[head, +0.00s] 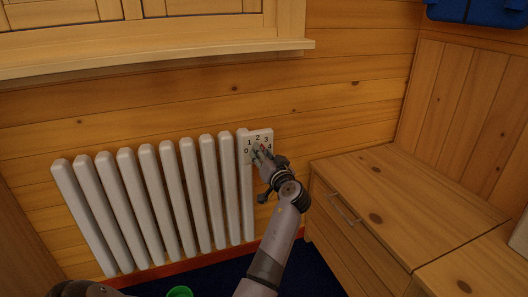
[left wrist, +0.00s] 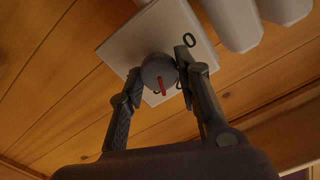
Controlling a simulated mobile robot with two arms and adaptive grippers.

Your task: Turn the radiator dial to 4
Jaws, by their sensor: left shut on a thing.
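The radiator dial (left wrist: 158,70) is a round grey knob with a red pointer mark, on a square white panel (left wrist: 122,48). In the head view the panel (head: 242,134) sits at the radiator's upper right end, with the numbers 0 to 4 arched around the dial. My left gripper (head: 261,152) reaches up from below and covers much of the dial there. In the left wrist view its two fingers (left wrist: 157,82) are shut on the dial, one on each side. The pointer faces away from the 0; I cannot tell exactly which number it meets. My right gripper is not in view.
The white ribbed radiator (head: 165,200) stands along the log wall, left of the panel. A wooden cabinet (head: 400,200) with a drawer handle stands close on the right of my arm. A window sill (head: 160,57) juts out above. A green object (head: 180,292) shows at the bottom edge.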

